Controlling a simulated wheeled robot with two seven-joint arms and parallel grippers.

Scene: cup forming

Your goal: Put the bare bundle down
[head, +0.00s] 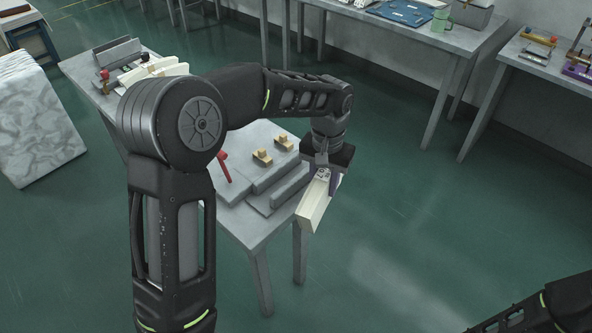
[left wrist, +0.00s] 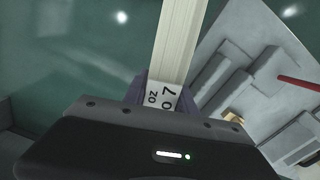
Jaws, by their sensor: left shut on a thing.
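The bundle (head: 311,209) is a long cream stack with a white label. My left gripper (head: 321,178) is shut on it and holds it in the air beside the right edge of the grey table (head: 248,229). In the left wrist view the bundle (left wrist: 182,38) runs up and away from the jaws of my left gripper (left wrist: 160,97), and its label with printed figures (left wrist: 161,96) shows between them. Part of my right arm shows at the lower right of the head view; its gripper is out of frame.
The table carries grey stepped blocks (head: 273,178), small wooden pieces (head: 262,157) and a red-handled tool (head: 223,167). Cream curved pieces (head: 152,71) lie at its far end. The floor at right is clear.

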